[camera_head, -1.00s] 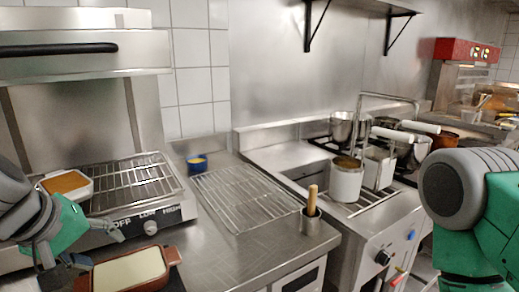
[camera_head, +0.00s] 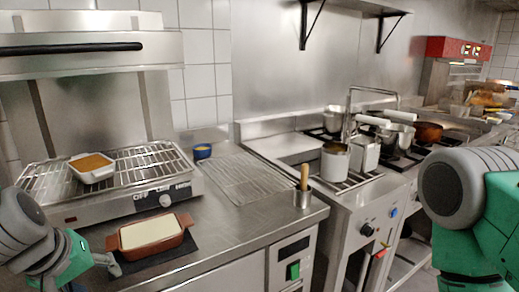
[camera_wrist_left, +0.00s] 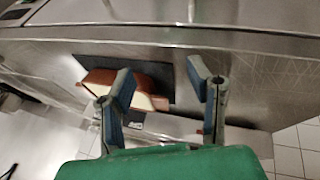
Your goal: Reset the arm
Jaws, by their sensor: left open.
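My left gripper (camera_head: 108,262) is at the lower left of the head view, by the left end of a brown baking dish with a pale filling (camera_head: 150,233). In the left wrist view its two fingers (camera_wrist_left: 162,82) are spread with nothing between them. The brown dish (camera_wrist_left: 101,77) shows there partly behind the left finger. My right arm shows as a grey and green link at the right of the head view; its gripper is out of view.
The brown dish sits on a dark mat (camera_head: 197,250) at the counter's front. A white dish with orange-brown filling (camera_head: 92,174) stands on the grill rack (camera_head: 150,165). A blue bowl (camera_head: 202,151), a wire rack (camera_head: 245,178) and a wooden-handled tool in a metal cup (camera_head: 303,198) stand right.

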